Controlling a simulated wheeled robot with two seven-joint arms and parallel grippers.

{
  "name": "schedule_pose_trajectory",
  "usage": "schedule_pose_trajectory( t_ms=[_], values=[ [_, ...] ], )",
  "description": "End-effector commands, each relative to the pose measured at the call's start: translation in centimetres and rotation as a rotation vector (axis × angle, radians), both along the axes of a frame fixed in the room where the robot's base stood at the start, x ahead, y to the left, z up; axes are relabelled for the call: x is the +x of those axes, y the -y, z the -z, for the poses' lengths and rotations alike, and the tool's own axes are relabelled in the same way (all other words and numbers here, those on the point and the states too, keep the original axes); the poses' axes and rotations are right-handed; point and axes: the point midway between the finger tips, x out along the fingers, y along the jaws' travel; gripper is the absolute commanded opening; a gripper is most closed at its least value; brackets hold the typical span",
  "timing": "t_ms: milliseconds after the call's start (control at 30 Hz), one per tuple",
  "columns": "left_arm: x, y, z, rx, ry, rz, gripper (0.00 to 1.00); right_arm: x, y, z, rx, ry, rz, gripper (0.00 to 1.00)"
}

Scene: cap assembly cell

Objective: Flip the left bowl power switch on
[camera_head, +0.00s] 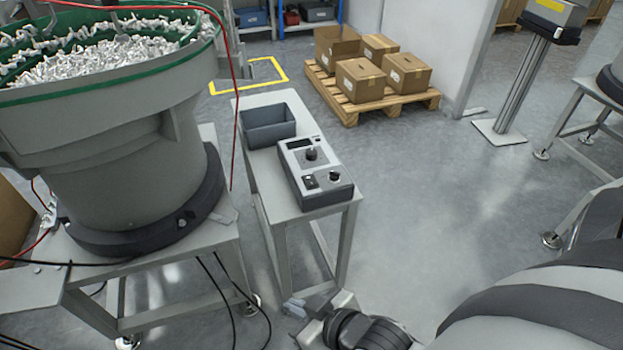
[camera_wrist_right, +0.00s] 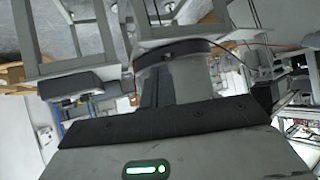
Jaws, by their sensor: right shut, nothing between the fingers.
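The control box (camera_head: 316,172) is a light grey and dark unit on a narrow stand beside the left bowl. Its top carries a large black knob (camera_head: 311,155), a smaller knob (camera_head: 334,177) and a small black switch (camera_head: 309,183); the switch's position is too small to tell. The left bowl (camera_head: 115,150) is a large grey feeder with a green rim, full of shiny metal parts. My right gripper (camera_head: 294,308) is shut and empty, low in front of the stand and apart from the control box. My left gripper is out of view.
A dark open bin (camera_head: 269,125) sits behind the control box on the narrow stand (camera_head: 262,175). The bowl's table (camera_head: 205,250) stands close on the left, with a red cable and black cables hanging near. Boxes on a pallet (camera_head: 374,108) are farther back.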

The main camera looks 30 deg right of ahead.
Motion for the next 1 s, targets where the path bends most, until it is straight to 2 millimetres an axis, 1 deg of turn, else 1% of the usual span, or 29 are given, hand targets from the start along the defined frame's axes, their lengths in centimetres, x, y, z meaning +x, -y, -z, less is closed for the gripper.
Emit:
schedule_pose_trajectory(
  t_ms=[33, 67, 167, 200, 267, 300, 333, 400, 500, 600, 867, 1000],
  values=[
    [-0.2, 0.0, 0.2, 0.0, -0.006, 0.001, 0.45, -0.1, 0.1, 0.1, -0.004, -0.003, -0.003, 0.0],
    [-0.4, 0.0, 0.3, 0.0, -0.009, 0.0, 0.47, 0.0, 0.3, 0.2, -0.01, -0.001, -0.004, 0.0],
    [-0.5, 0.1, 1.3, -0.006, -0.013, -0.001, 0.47, 3.0, 2.5, -0.1, -0.035, 0.043, 0.05, 0.0],
    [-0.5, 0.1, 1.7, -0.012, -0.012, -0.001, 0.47, 4.9, 4.1, -0.5, -0.048, 0.071, 0.093, 0.0],
    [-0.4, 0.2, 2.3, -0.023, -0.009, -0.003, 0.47, 8.2, 7.2, -1.5, -0.068, 0.12, 0.174, 0.0],
    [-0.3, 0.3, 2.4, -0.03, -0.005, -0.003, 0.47, 10.1, 9.3, -2.4, -0.077, 0.15, 0.232, 0.0],
    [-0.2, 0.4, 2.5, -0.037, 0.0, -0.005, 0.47, 11.3, 10.9, -3.1, -0.08, 0.171, 0.275, 0.0],
    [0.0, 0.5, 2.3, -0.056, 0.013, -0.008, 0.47, 13.5, 14.0, -4.7, -0.083, 0.21, 0.365, 0.0],
    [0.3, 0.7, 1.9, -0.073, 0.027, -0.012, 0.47, 15.1, 17.0, -6.4, -0.075, 0.244, 0.454, 0.0],
    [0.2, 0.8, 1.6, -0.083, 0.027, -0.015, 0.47, 15.6, 18.2, -7.2, -0.071, 0.256, 0.49, 0.0],
    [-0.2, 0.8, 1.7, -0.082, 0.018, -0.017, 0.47, 15.6, 18.2, -7.3, -0.072, 0.255, 0.49, 0.0],
    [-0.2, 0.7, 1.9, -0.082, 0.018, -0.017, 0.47, 16.2, 18.3, -7.0, -0.072, 0.255, 0.489, 0.0]
  ],
)
